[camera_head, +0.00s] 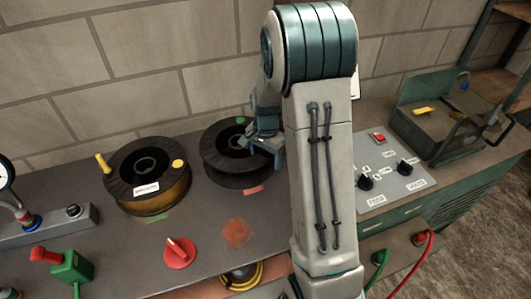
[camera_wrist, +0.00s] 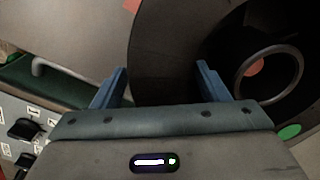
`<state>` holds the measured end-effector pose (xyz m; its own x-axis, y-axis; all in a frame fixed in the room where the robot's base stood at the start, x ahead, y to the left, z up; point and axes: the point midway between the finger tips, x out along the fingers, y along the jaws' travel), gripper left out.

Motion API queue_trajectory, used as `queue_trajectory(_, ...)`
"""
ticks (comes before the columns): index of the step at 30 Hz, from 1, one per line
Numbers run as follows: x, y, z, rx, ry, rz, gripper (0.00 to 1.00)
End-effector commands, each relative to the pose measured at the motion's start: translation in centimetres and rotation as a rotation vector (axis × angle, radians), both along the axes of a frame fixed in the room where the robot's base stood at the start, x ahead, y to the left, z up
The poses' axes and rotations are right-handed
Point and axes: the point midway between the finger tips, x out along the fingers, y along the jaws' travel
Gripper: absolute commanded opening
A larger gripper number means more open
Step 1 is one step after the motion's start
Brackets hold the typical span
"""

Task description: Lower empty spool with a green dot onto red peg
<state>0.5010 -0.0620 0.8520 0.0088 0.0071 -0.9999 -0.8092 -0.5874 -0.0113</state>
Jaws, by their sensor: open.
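The empty dark spool (camera_head: 215,152) with a green dot (camera_head: 240,120) stands level at the back of the bench in the head view. In the wrist view the spool (camera_wrist: 160,40) fills the right side, with its green dot (camera_wrist: 289,131) at lower right. A reddish round spot (camera_wrist: 257,67) shows inside the hub ring, likely the top of the red peg; the rest of the peg is hidden. My gripper (camera_head: 264,143) is open at the spool's right edge. In the wrist view its blue fingers (camera_wrist: 162,75) stand apart, with the flange edge between them; contact is unclear.
A wound spool (camera_head: 180,190) with a yellow dot stands close on the left, beside a yellow peg (camera_head: 103,163). A red knob (camera_head: 179,252) is in front. The wall is close behind.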

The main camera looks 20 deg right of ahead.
Motion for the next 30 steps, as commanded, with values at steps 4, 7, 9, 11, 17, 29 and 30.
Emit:
queue_trajectory(4,0.1,0.0,1.2,-0.001,-0.004,0.0,0.68)
queue_trajectory(7,0.1,0.0,2.9,-0.001,-0.007,0.0,0.68)
queue_trajectory(9,0.1,0.0,4.5,-0.001,-0.008,0.001,0.68)
queue_trajectory(11,0.1,0.0,6.0,-0.001,-0.008,0.001,0.68)
queue_trajectory(17,0.0,-0.1,10.4,-0.002,-0.006,0.001,0.68)
queue_trajectory(29,-0.1,-0.1,13.8,0.0,-0.001,0.0,0.68)
queue_trajectory(30,-0.1,-0.1,13.8,0.0,-0.001,0.0,0.68)
